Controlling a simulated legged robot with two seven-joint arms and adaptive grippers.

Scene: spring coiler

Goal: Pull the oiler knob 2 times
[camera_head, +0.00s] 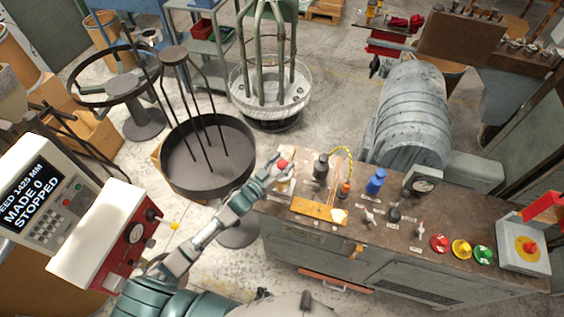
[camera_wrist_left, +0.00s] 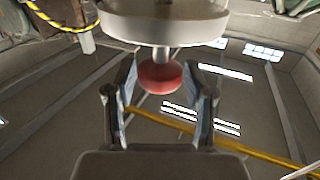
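The oiler's red knob (camera_head: 282,163) is at the left end of the bench top, at the tip of my left arm. In the left wrist view the red knob (camera_wrist_left: 160,77) sits on a short metal stem below a pale round disc (camera_wrist_left: 165,22). My left gripper (camera_head: 275,167) is at the knob. In the left wrist view its two fingers (camera_wrist_left: 161,92) stand apart on either side of the knob, with small gaps showing, so contact is not clear. The oiler body is partly hidden by the gripper in the head view. My right gripper is not in view.
The bench (camera_head: 400,225) also carries a black-topped knob, a blue bottle (camera_head: 376,181), a gauge (camera_head: 422,184), switches, coloured buttons and a red stop button (camera_head: 530,247). A control panel (camera_head: 42,197) stands at left. A dark round tray (camera_head: 207,170) stands behind my left arm.

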